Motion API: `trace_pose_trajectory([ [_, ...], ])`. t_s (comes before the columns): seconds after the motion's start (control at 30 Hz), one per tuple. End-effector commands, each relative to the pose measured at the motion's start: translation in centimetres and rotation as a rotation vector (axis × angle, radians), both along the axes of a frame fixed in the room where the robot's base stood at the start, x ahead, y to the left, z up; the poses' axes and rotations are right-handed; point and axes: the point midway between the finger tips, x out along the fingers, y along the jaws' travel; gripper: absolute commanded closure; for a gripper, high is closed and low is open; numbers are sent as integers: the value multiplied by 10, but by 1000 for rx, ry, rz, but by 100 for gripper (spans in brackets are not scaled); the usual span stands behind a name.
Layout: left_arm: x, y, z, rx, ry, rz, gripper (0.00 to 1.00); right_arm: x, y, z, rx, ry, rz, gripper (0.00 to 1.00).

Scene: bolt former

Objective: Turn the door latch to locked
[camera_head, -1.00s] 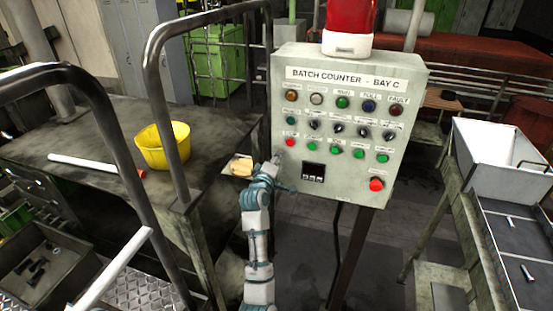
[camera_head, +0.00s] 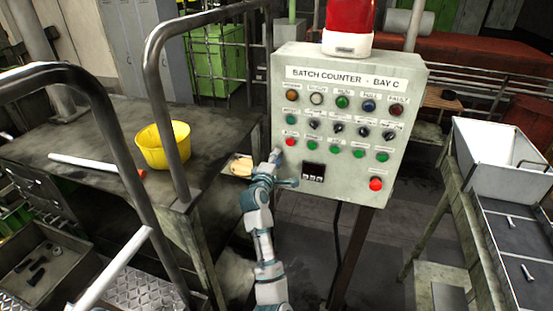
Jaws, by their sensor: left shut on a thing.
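The grey control box (camera_head: 349,185), labelled "BATCH COUNTER - BAY C", stands upright on a post in the middle of the view. My left gripper (camera_head: 277,156) is at the lower left edge of the box's front face, beside the leftmost green button. It is shut on the door latch there. The fingers cover the latch, so I cannot make out its angle. The wrist sits just below and left of the fingers, and the arm reaches up from the bottom of the view. My right gripper is not in view.
A red button (camera_head: 376,183) sticks out at the box's lower right. A red beacon (camera_head: 348,25) is on top. A dark handrail (camera_head: 157,100) stands left of my arm. A yellow bucket (camera_head: 163,146) is on the workbench. A white hopper (camera_head: 505,158) is at right.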

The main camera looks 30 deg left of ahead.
Motion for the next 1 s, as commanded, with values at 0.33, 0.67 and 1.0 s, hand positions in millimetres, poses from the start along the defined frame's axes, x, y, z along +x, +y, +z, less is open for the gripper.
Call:
trace_pose_trajectory([
  [0.33,1,-1,-5,-3,11,-3,49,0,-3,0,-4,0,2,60],
  [0.67,-1,0,-1,0,3,-1,49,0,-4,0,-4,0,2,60],
  [1.0,-42,-10,-2,0,3,0,49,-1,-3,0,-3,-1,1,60],
])
